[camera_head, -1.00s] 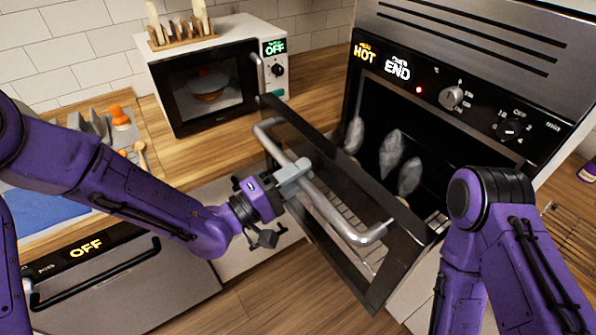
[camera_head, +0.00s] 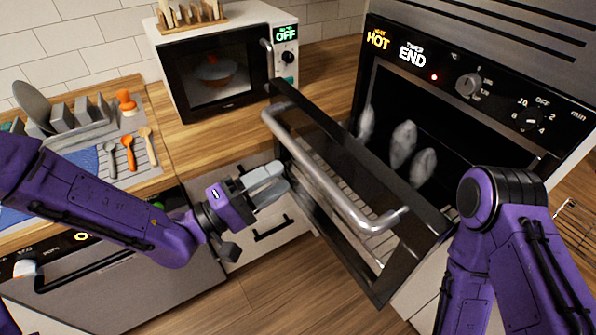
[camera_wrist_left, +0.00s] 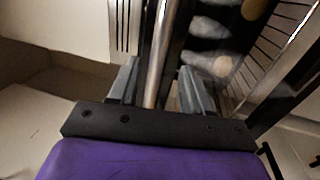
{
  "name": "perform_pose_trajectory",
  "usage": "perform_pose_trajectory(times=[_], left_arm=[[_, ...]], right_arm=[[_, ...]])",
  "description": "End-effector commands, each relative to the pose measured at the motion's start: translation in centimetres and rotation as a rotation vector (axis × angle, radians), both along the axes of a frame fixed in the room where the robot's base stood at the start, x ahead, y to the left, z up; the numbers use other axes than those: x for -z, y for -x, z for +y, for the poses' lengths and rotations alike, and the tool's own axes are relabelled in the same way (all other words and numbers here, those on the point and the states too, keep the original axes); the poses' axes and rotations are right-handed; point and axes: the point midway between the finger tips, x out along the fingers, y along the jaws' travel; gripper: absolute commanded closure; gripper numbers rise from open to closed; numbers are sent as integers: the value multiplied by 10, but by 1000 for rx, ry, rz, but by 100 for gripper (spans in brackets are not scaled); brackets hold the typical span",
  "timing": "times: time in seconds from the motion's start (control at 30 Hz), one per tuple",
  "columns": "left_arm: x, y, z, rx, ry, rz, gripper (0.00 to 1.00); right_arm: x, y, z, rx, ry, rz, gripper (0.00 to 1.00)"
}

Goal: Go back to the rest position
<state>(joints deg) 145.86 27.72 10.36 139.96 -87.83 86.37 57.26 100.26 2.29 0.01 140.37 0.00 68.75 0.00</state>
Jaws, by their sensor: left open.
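My left gripper (camera_head: 275,182) is open and empty, just to the left of the oven door handle (camera_head: 320,178) in the head view. In the left wrist view, its two fingers (camera_wrist_left: 162,88) stand apart and the metal handle (camera_wrist_left: 160,50) shows between them, seemingly beyond the tips. The oven door (camera_head: 400,262) hangs partly open. My right arm comes in at the lower right of the head view; its gripper is out of the picture.
Several foil-wrapped pieces (camera_head: 403,144) sit inside the oven (camera_head: 490,65), whose panel reads HOT and END. A microwave (camera_head: 223,60) stands on the wooden counter (camera_head: 325,78). Utensils (camera_head: 129,152) lie at the left. Floor (camera_head: 285,285) is clear below the gripper.

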Motion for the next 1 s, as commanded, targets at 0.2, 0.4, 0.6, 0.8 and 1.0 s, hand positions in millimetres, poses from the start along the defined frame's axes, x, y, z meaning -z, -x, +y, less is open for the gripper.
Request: perform_pose_trajectory(times=[0.2, 0.4, 0.6, 0.8, 1.0], left_arm=[[5, 15, 21, 1, 0, 1, 51], [5, 16, 22, 2, 0, 1, 51], [5, 16, 22, 2, -1, 0, 51], [9, 11, 24, -45, -78, -74, 51], [95, -37, 87, -455, -537, -11, 51]], right_arm=[[6, 0, 0, 0, 0, 0, 37], [6, 0, 0, 0, 0, 0, 37], [6, 0, 0, 0, 0, 0, 37], [6, 0, 0, 0, 0, 0, 37], [9, 0, 0, 0, 0, 0, 37]])
